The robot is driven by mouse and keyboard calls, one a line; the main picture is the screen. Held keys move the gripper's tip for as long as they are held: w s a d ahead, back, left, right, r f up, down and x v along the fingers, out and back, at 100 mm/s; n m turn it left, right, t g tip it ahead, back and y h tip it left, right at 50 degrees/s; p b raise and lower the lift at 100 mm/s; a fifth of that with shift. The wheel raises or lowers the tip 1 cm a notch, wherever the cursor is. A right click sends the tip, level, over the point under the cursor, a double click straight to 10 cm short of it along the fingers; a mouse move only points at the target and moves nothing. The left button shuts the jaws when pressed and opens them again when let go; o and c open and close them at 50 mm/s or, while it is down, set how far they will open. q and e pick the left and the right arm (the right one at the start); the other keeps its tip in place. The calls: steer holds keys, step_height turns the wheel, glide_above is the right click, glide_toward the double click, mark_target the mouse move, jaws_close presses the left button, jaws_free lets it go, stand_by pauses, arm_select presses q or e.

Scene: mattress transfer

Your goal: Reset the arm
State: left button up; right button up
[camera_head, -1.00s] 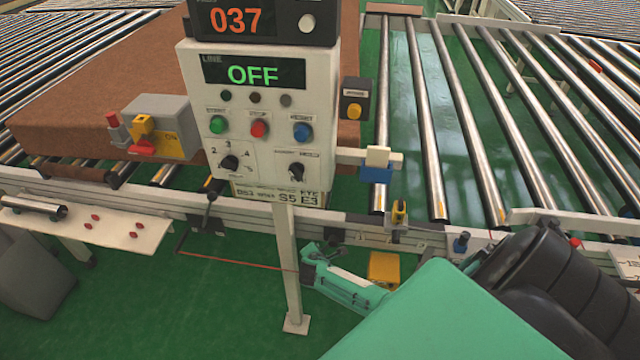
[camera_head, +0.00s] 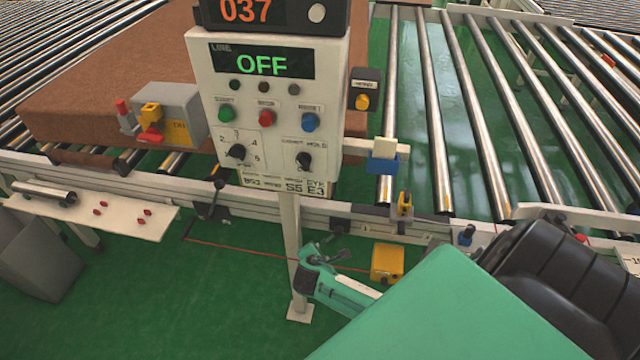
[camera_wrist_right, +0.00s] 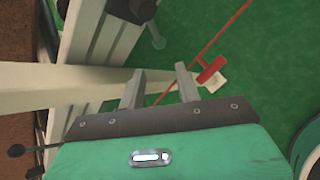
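The control panel (camera_head: 270,145) stands on a white post, its screen reading "OFF" in green and the display above it "037". My right gripper (camera_head: 318,252) is low beside the post (camera_head: 289,235), at the end of my teal arm. In the right wrist view its two grey fingers (camera_wrist_right: 160,88) are apart with nothing seen between their tips. The post shows there behind and left of the fingers, and I cannot tell whether they touch it. My left gripper is not in view.
A brown mattress (camera_head: 100,75) lies on rollers behind the panel. More metal rollers (camera_head: 480,110) run at the right. A white shelf (camera_head: 90,215) with red pieces is at the left. A yellow box (camera_head: 387,262) is right of the gripper. Green floor (camera_head: 150,300) is open at lower left.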

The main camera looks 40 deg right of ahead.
steer(key=shift+s+a+r, duration=0.2)
steer(key=shift+a+r, duration=0.05)
stand_by(0.4)
steer(key=s+a+f+m+g+y, duration=0.1)
steer(key=s+f, duration=0.3)
steer(key=f, duration=0.4)
steer(key=s+a+f+m+g+y, duration=0.1)
steer(key=s+f+m+y, duration=0.1)
steer(key=s+f, duration=0.35)
steer(key=s+a+f+m+g+y, duration=0.1)
steer(key=s+a+f+m, duration=0.1)
steer(key=s+f+m, duration=0.2)
steer(key=s+a+f+m+g+y, duration=0.1)
steer(key=s+a+f+m+y, duration=0.1)
steer(key=s+f, duration=0.8)
steer(key=s+a+f+m+g+y, duration=0.1)
steer(key=s+a+f+m, duration=0.2)
steer(key=s, duration=1.5)
step_height(320, 180, down, 5)
steer(key=m, duration=0.2)
steer(key=shift+s+a+m, duration=0.2)
steer(key=shift+m, duration=0.1)
